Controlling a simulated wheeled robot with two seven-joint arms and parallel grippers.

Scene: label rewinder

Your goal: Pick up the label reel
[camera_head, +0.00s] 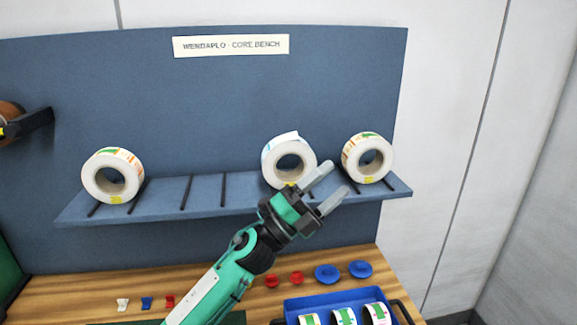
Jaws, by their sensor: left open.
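Three white label reels stand upright on the sloping blue shelf: a left reel (112,175), a middle reel (288,153) and a right reel (367,158). The left and right reels carry green and orange printed labels; the middle one shows a light blue edge at its top. My left gripper (334,185) is open and empty, with its fingers pointing up and right. In the picture it lies just below and between the middle and right reels, and it overlaps the lower right of the middle reel. I cannot tell how far its fingers are from the shelf.
The blue back panel bears a sign (231,46). A blue tray (340,301) with several labelled reels stands at the wooden bench's (200,275) front right. Red pieces (284,280) and blue discs (343,272) lie behind it. Black dividers (187,192) cross the shelf's empty stretch.

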